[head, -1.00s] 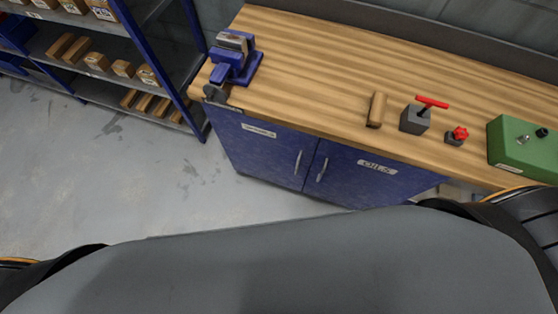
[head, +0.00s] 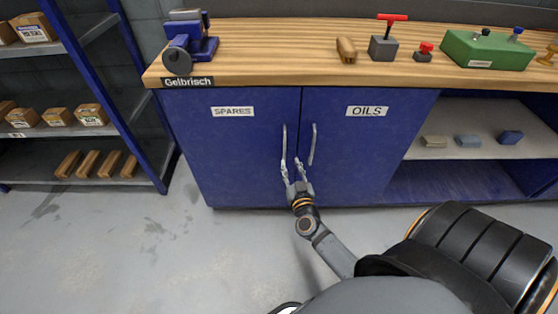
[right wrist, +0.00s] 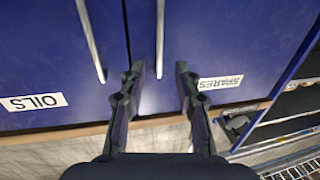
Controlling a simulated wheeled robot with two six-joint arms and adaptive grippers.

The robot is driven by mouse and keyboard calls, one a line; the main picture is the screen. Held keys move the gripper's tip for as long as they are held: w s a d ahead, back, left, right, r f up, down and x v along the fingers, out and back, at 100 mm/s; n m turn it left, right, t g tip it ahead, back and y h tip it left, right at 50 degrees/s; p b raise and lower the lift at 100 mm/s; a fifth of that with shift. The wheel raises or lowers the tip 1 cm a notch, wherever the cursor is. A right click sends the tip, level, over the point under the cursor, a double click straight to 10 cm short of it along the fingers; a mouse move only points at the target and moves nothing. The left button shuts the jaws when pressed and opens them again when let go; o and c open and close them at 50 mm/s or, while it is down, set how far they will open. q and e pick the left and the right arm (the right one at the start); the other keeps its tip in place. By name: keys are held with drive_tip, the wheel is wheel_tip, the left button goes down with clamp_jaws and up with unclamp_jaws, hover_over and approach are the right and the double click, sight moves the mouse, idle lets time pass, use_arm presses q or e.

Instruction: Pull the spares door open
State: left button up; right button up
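My right gripper (head: 293,170) is at the lower part of this handle. In the right wrist view the handle (right wrist: 160,40) runs between the two spread fingers (right wrist: 158,80), and I see a gap on both sides of it. The SPARES label (right wrist: 220,82) appears upside down there. My left gripper is not in the head view.
The closed oils door (head: 365,150) and its handle (head: 312,145) are just to the right. The wooden worktop (head: 265,45) above holds a blue vise (head: 192,42) and a green box (head: 488,50). Shelving (head: 135,80) stands at left. The floor before the spares door is clear.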

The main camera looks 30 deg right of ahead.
sight(285, 146)
drive_tip(key=b+x, duration=0.1)
drive_tip(key=x, duration=0.5)
drive_tip(key=b+x, duration=0.1)
drive_tip(key=x, duration=0.3)
drive_tip(key=shift+f, duration=0.15)
drive_tip(key=shift+w+d, duration=0.15)
drive_tip(key=shift+w, duration=0.15)
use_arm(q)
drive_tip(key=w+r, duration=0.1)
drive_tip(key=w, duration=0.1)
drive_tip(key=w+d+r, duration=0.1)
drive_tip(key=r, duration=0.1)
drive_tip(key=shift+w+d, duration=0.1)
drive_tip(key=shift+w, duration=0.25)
use_arm(e)
clamp_jaws()
